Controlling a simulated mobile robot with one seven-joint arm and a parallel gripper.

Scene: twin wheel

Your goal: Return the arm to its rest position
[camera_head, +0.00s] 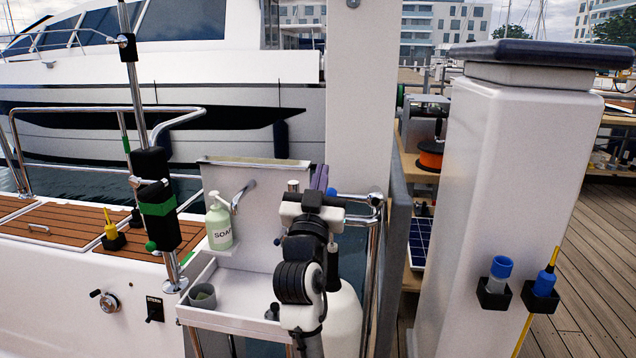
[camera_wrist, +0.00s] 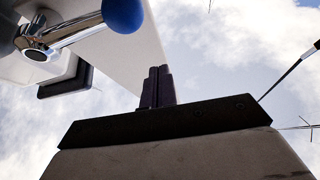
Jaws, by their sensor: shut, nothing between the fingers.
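My arm, white with black joints, rises in front of the white basin in the head view, right of its middle. My gripper (camera_head: 320,177) is at its top, pointing up, with dark purple fingers. In the wrist view, the fingers of my gripper (camera_wrist: 157,87) stand close together in front of cloudy sky, shut and empty. A blue ball knob (camera_wrist: 123,14) on a chrome lever is up and left of the fingertips in that view, apart from them. The blue knob (camera_head: 331,191) also shows just right of my gripper in the head view.
The white basin (camera_head: 245,322) holds a grey cup (camera_head: 203,299); a green soap bottle (camera_head: 219,226) stands behind. A chrome rail (camera_head: 374,208) and white pillar (camera_head: 360,90) are close to my arm. A post (camera_head: 500,180) at right carries a blue cup (camera_head: 500,268) and a blue-yellow tool (camera_head: 545,282).

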